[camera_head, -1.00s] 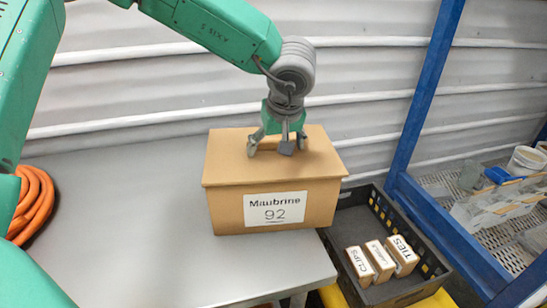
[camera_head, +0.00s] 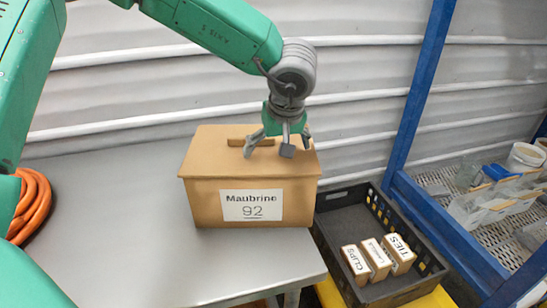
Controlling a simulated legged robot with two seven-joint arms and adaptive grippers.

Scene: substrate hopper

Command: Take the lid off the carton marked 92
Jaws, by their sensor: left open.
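The brown carton marked 92 (camera_head: 210,207) stands upright on the grey table, with a white "Maubrine 92" label (camera_head: 252,205) on its front. Its flat brown lid (camera_head: 210,155) sits on top. A darker brown strip, perhaps a handle (camera_head: 237,142), shows on the lid, partly behind a finger. My left gripper (camera_head: 277,150) points down over the right part of the lid, its fingers spread open and holding nothing. I cannot tell whether its fingertips touch the lid. My right gripper is not in view.
A black crate (camera_head: 325,235) with several small labelled boxes (camera_head: 378,257) stands right of the table (camera_head: 120,240). A blue rack post (camera_head: 415,105) rises behind it. An orange coiled hose (camera_head: 35,205) lies at the left. The table left of the carton is clear.

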